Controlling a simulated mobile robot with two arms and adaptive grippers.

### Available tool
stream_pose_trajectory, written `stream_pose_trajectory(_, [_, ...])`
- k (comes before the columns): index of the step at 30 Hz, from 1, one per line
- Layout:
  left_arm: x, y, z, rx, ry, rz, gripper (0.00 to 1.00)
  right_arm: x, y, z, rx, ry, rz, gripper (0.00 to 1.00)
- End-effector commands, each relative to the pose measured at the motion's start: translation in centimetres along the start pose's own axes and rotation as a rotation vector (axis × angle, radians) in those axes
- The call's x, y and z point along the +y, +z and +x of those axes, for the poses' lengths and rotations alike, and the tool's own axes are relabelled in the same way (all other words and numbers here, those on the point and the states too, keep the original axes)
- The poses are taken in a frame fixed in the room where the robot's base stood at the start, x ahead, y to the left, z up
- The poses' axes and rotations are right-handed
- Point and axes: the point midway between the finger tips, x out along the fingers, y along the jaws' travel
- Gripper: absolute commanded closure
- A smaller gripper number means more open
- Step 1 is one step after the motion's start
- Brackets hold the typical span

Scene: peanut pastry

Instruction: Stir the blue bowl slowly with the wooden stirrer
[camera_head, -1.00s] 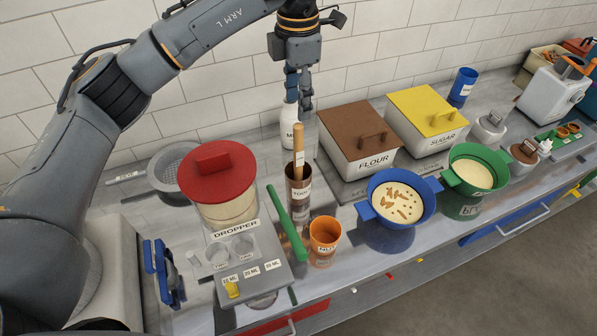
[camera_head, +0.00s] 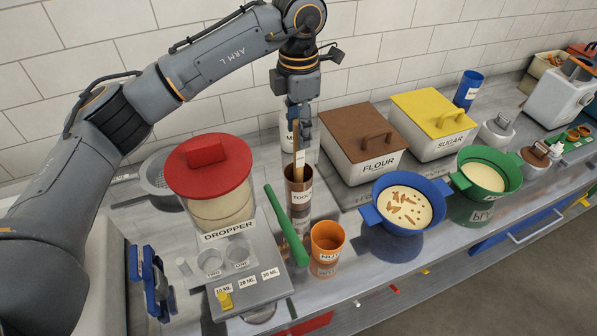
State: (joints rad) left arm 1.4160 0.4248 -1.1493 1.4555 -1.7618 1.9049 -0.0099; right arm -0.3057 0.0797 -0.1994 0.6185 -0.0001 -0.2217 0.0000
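The blue bowl (camera_head: 380,219) stands right of centre, with a pale mixture and brown pieces inside. The wooden stirrer (camera_head: 299,160) stands upright in a brown cup labelled as a tool cup (camera_head: 299,201), left of the bowl. My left gripper (camera_head: 299,128) points down from above, with its fingers at the stirrer's top end. The view is too small to tell whether the fingers are closed on it. The milk bottle behind is partly hidden by the gripper.
The green bowl (camera_head: 510,182) stands right of the blue bowl. Flour (camera_head: 345,150) and sugar (camera_head: 418,140) boxes stand behind. An orange cup (camera_head: 327,245) and slanted green rod (camera_head: 284,225) are near the tool cup. A red-lidded dispenser (camera_head: 208,170) stands left.

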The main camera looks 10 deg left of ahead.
Motion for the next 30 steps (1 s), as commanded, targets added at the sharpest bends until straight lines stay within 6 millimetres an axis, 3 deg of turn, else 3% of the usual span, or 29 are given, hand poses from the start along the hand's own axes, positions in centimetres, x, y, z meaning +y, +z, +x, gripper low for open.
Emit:
stream_pose_trajectory(1, [0.0, 0.0, 0.0, 0.000, 0.000, 0.000, 0.73, 0.1, -0.1, 0.0, 0.002, 0.001, 0.000, 0.60])
stream_pose_trajectory(5, [0.0, 0.0, 0.0, 0.000, 0.000, 0.000, 1.00, 0.2, -0.4, 0.0, 0.006, 0.003, 0.000, 0.60])
stream_pose_trajectory(13, [0.0, 0.0, -0.5, -0.001, 0.001, 0.000, 1.00, 0.3, -0.7, -0.3, 0.010, 0.003, 0.000, 0.60])
stream_pose_trajectory(30, [0.0, 0.0, -5.1, 0.000, 0.001, 0.000, 1.00, 0.3, -0.9, -3.0, 0.010, 0.002, -0.001, 0.60])
